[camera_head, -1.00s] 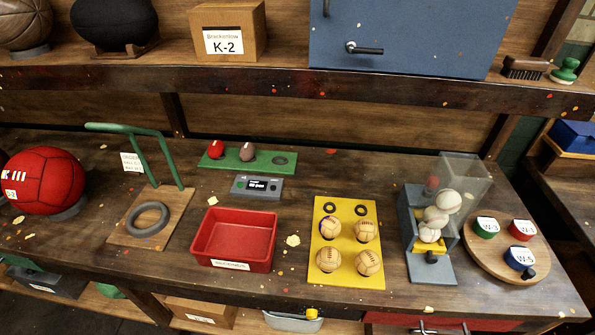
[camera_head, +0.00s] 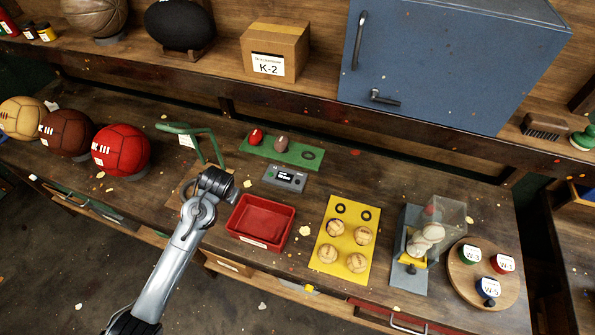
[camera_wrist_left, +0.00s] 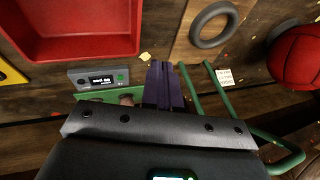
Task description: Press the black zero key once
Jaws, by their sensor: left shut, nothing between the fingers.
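A small grey device (camera_head: 285,178) with a lit display lies on the bench behind the red tray. A dark round key (camera_head: 299,182) is at its right end, and a greenish spot is at its left end. The device also shows upside down in the left wrist view (camera_wrist_left: 104,79), with the dark key (camera_wrist_left: 82,82) at its left. My left gripper (camera_wrist_left: 161,68) is shut and empty, its purple fingers apart from the device and to its right in that view. In the head view my left gripper (camera_head: 219,184) is left of the device; its fingertips are hard to make out.
A red tray (camera_head: 234,222) is in front of the device. A green strip (camera_head: 300,154) with small balls lies behind it. A green bar stand (camera_head: 190,130) rises close to my left gripper. A yellow board (camera_head: 345,228) with several balls is to the right.

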